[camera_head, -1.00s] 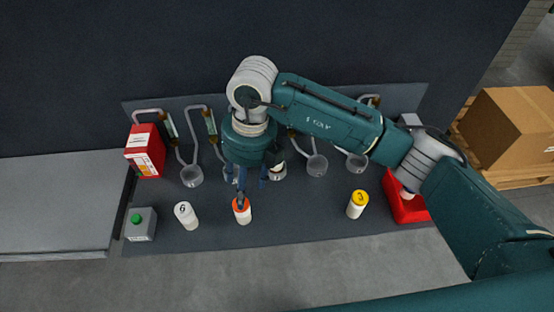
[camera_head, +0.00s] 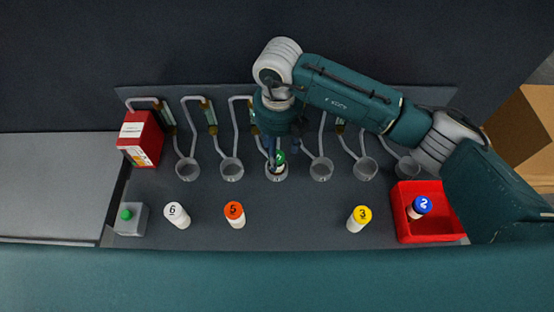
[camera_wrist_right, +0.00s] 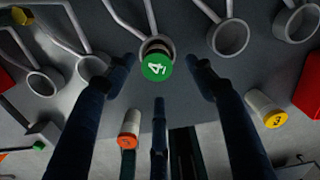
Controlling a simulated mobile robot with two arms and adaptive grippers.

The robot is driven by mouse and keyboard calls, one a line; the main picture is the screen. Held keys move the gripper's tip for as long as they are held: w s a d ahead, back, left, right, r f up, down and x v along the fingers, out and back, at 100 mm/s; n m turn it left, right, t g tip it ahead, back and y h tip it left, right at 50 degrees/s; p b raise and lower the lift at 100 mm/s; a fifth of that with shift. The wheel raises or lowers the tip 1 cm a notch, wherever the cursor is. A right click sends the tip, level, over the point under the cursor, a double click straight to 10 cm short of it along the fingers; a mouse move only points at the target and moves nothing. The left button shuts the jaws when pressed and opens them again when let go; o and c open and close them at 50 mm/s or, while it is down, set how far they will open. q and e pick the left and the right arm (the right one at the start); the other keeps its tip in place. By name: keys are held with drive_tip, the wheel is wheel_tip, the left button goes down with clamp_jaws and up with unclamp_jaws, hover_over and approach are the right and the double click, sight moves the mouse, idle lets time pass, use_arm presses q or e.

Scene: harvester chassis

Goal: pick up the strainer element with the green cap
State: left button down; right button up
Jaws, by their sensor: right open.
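The strainer element with the green cap (camera_wrist_right: 157,67), marked 4, stands in one of the ring-shaped cups in the right wrist view. In the head view its green cap (camera_head: 280,159) shows at the middle cup, partly hidden by my right gripper (camera_head: 282,150). My right gripper (camera_wrist_right: 162,75) is open. Its dark fingers are spread around the cap's line of sight, two at the sides and one below. No finger visibly holds the cap. My left gripper is not in view.
White elements with caps in orange (camera_head: 234,209), yellow (camera_head: 362,214) and white (camera_head: 175,210) stand in front of the cups. A red bin (camera_head: 433,232) holds a blue-capped element (camera_head: 420,206). A red box (camera_head: 141,138) and grey box with green button (camera_head: 129,218) stand left.

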drive_tip(key=shift+f, duration=0.3)
drive_tip(key=shift+f+p, duration=0.3)
drive_tip(key=shift+f, duration=0.05)
wheel_tip(320, 180, down, 4)
drive_tip(key=shift+a+f+p, duration=0.15)
drive_tip(key=shift+f+p, duration=0.05)
drive_tip(key=shift+p, duration=0.85)
drive_tip(key=shift+w+f, duration=0.1)
drive_tip(key=shift+f, duration=0.05)
drive_tip(key=c, duration=1.3)
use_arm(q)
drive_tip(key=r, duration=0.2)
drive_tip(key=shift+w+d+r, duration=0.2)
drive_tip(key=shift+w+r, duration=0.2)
